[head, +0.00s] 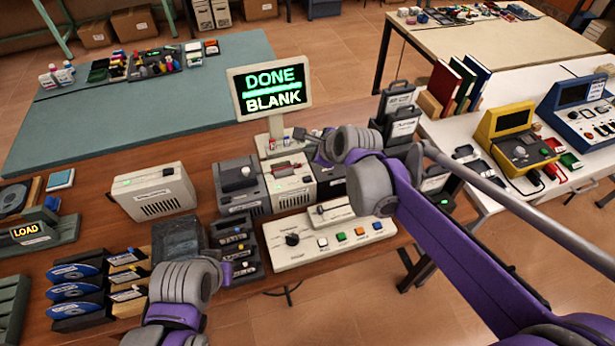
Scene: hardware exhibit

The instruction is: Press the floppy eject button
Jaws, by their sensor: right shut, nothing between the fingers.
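A beige drive unit (290,172) stands in the middle of the wooden bench, below the monitor, with a dark slot and a small red part on top. It looks like the floppy drive, but I cannot make out its eject button. My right gripper (304,136) is shut and empty, above the back right of this unit. I cannot tell whether it touches anything. My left gripper (228,271) is low at the front left, beside a dark stack of disk holders (236,240), largely hidden behind its wrist. I cannot tell its jaw state.
A monitor (269,88) reads DONE and BLANK. A control panel (325,238) with a knob and coloured buttons lies in front of the drives. A beige box (152,192) stands left, and a LOAD sign (27,231) farther left.

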